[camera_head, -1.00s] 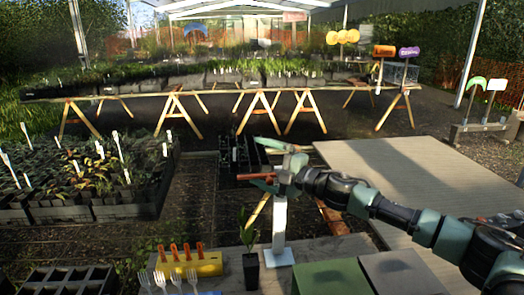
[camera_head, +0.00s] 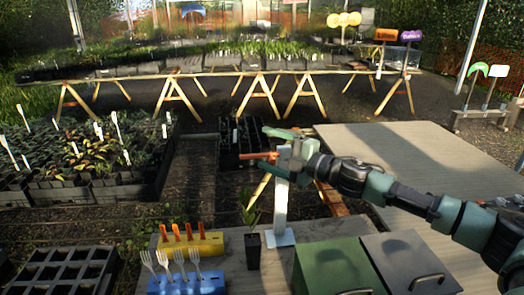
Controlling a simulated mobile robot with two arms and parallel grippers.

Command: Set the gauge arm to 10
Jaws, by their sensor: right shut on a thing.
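The gauge is a pale upright post (camera_head: 281,205) on a small light base (camera_head: 280,238), at the centre of the head view. Its orange arm (camera_head: 259,156) points left from near the top of the post, roughly level. My right gripper (camera_head: 271,151) reaches in from the right at the top of the post, one green finger above the orange arm and one below. It is shut on the gauge arm; the contact itself is partly hidden by the gripper. No scale or numbers can be read. My left gripper is not in view.
A small potted plant (camera_head: 252,250) stands just left of the post. A yellow block with orange-handled tools (camera_head: 200,244) and a blue block with forks (camera_head: 186,284) are farther left. A green lidded box (camera_head: 330,262) and a grey one (camera_head: 405,262) are at the front right.

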